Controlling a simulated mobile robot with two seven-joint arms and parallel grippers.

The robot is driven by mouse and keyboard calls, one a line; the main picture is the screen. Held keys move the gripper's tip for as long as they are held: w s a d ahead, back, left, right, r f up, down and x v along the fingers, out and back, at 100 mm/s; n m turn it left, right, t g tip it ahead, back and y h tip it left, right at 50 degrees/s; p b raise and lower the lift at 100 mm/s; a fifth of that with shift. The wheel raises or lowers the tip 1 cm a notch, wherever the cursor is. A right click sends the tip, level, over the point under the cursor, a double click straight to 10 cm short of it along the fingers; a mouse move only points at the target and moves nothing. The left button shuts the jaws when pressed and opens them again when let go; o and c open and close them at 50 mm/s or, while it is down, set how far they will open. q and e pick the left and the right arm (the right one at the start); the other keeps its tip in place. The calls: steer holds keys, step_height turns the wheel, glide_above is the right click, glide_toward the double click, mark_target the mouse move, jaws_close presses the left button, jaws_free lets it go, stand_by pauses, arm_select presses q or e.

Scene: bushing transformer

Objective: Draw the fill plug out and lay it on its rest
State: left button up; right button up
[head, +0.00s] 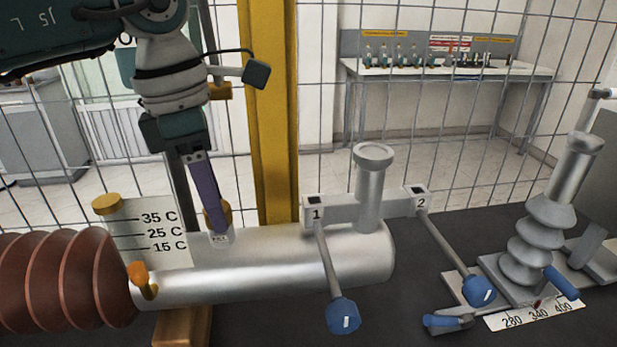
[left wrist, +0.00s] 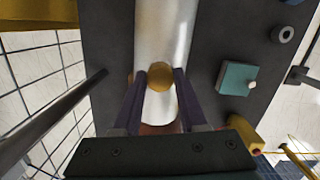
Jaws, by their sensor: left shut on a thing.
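The fill plug (head: 228,213) is a gold, round-topped piece at the top of the silver horizontal cylinder (head: 280,255), mostly hidden behind my fingers in the head view. My left gripper (head: 217,226) reaches down from above and is shut on it. In the left wrist view the plug's gold top (left wrist: 160,76) shows between the tips of my two purple fingers (left wrist: 160,88), over the silver cylinder (left wrist: 163,30). I cannot tell whether the plug is seated or slightly raised. I cannot identify its rest. My right gripper is out of view.
A temperature card (head: 155,232) and ribbed brown bushing (head: 65,275) stand left of the plug. Blue-handled levers 1 (head: 344,315) and 2 (head: 479,291) are to the right, near a grey ribbed insulator (head: 537,240). A yellow post (head: 268,110) and wire fence rise behind.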

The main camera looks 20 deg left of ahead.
arm_select(q)
jaws_close()
